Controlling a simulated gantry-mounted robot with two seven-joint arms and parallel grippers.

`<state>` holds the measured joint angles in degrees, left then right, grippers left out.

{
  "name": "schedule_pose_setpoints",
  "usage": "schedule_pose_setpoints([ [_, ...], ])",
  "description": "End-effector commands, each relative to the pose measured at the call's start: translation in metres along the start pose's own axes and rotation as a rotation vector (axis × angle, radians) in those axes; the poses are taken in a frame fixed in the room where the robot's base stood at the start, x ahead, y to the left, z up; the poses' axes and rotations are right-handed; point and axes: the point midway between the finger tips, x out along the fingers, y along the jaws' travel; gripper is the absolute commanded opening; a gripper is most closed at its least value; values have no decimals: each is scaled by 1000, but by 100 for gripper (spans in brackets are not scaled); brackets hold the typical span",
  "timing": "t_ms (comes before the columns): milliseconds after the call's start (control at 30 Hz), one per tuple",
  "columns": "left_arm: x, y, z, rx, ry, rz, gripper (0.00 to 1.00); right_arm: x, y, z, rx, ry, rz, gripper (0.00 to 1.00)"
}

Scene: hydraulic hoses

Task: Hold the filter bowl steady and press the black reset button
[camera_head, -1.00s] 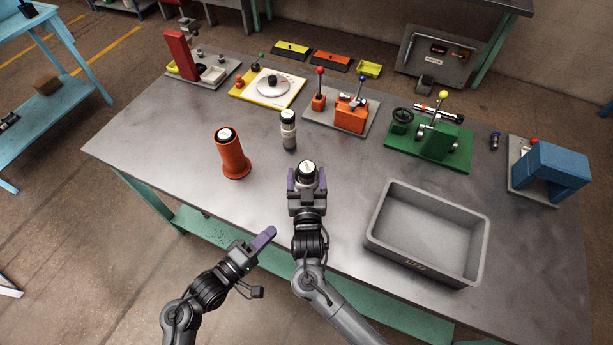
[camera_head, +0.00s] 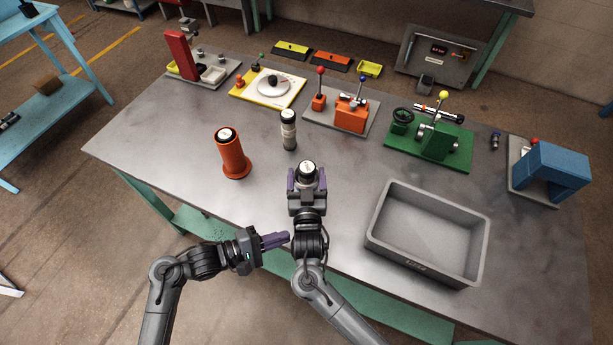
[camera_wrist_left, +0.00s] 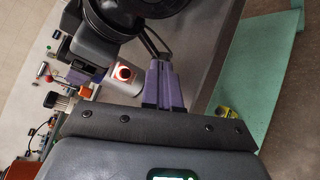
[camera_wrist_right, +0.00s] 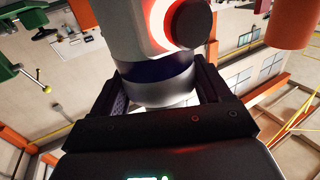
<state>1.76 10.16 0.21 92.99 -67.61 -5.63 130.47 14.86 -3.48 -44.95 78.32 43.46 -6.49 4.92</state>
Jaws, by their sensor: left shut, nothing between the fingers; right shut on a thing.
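In the right wrist view, the filter bowl (camera_wrist_right: 160,75) has a dark blue band and sits between the fingers. Its black button (camera_wrist_right: 190,22), ringed in red and white, faces sideways there. The button (camera_wrist_left: 124,72) also shows in the left wrist view, left of my left fingers. My left gripper (camera_head: 288,238) is shut and empty, its purple fingers pointing right, below and apart from the filter bowl.
A grey bin (camera_head: 375,235) is at right. Several fixtures line the back, including a green one (camera_head: 455,151). Table between cylinders and bin is clear.

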Motion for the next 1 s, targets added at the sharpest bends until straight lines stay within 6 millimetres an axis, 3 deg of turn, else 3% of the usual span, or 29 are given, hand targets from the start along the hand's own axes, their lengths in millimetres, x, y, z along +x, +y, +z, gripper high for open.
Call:
schedule_pose_setpoints([
  [500,42,31,-30,1,-1,2,0,0,1,1,-1,-1,1,37],
  [1000,52,38,-38,1,0,1,0,0,1,1,-1,-2,2,37],
])
